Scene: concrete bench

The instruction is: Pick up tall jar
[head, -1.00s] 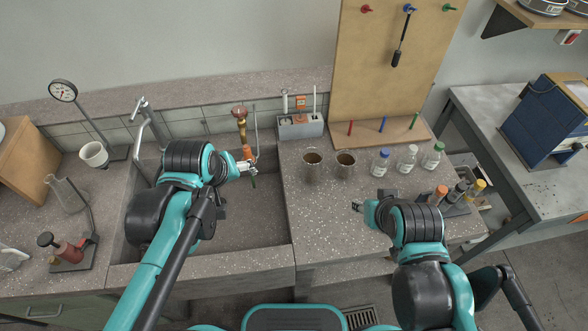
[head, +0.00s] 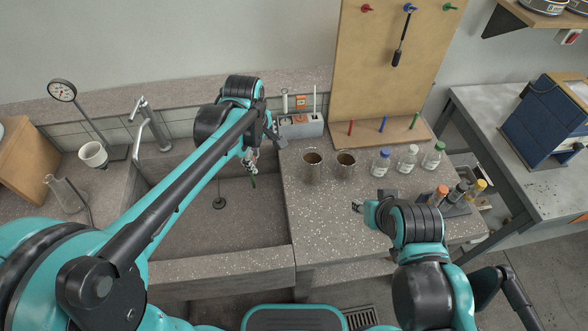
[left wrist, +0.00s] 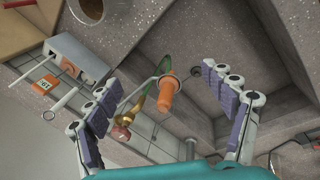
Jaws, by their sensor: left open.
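The left one (head: 312,168) looks slightly taller than the right one (head: 345,165); I cannot be sure which is the tall jar.
A brass tap fixture with an orange nozzle (left wrist: 167,100) lies in line between my left fingers. A pegboard (head: 385,65) rises behind. The sink (head: 215,225) is open.

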